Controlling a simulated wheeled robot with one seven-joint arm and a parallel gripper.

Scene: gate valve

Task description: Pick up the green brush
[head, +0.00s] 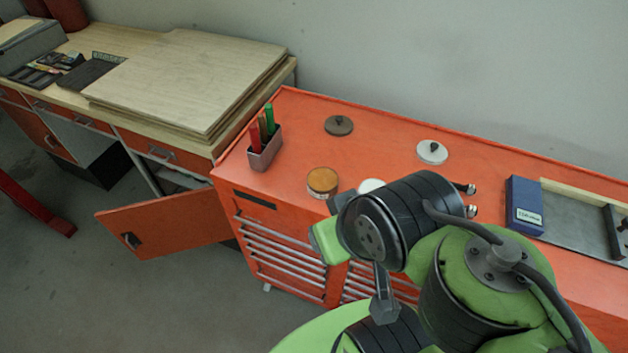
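A slim green handle (269,118), which looks like the green brush, stands upright in a small grey-brown holder (264,154) on the left end of the orange cabinet top. A red handle (254,137) and a brownish one stand close beside it in the same holder. The lower part of the green handle is hidden inside the holder. My green and black arm fills the lower right, right of the holder and well apart from it. My gripper's fingers cannot be made out; the arm hides them or they are out of frame.
The orange cabinet top (300,130) also carries a round amber-topped tin (322,182), a dark knobbed disc (338,125), a white knobbed disc (432,152) and a blue box (524,204). Stacked boards (190,80) lie left of the holder. An orange door (165,222) hangs open below.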

